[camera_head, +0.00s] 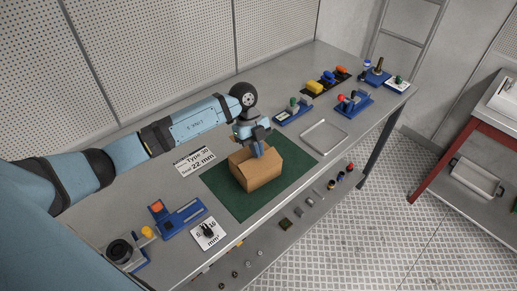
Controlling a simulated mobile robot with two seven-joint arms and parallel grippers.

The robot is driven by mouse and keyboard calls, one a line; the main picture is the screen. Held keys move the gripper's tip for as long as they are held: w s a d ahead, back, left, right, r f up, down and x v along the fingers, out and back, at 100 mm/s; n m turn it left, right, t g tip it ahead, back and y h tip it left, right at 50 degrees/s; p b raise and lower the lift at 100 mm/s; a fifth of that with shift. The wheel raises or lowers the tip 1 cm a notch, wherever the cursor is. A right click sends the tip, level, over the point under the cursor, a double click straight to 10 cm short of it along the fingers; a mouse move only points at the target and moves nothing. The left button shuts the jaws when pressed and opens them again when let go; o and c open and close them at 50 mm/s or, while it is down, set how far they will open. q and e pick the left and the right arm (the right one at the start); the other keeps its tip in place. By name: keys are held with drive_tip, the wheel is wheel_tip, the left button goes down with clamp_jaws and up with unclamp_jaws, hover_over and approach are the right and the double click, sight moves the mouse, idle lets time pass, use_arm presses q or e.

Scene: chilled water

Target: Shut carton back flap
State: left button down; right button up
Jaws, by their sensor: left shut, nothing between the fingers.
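A brown cardboard carton (262,174) stands on the green mat (221,181) on the workbench. My left arm reaches in from the left, and my left gripper (257,153) is at the top back edge of the carton. The gripper is shut and empty, with its blue fingers pointing down at the carton's top. The carton's top looks mostly covered, but the gripper hides part of the back edge. I cannot tell how the back flap lies. My right gripper is not in view.
A white label card (193,161) lies left of the mat, and a shallow metal tray (324,136) lies to the right. Blue fixtures (182,217) stand at the front left. Several small parts lie on a lower shelf (284,225). A perforated wall runs behind the bench.

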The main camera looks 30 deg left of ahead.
use_arm(q)
drive_tip(key=shift+w+a+f, duration=0.1)
drive_tip(key=shift+a+f, duration=0.2)
drive_tip(key=shift+f, duration=0.05)
idle(0.4)
drive_tip(key=shift+s+d+r+p, duration=0.3)
drive_tip(key=shift+d+p, duration=0.35)
drive_tip(key=shift+p, duration=0.1)
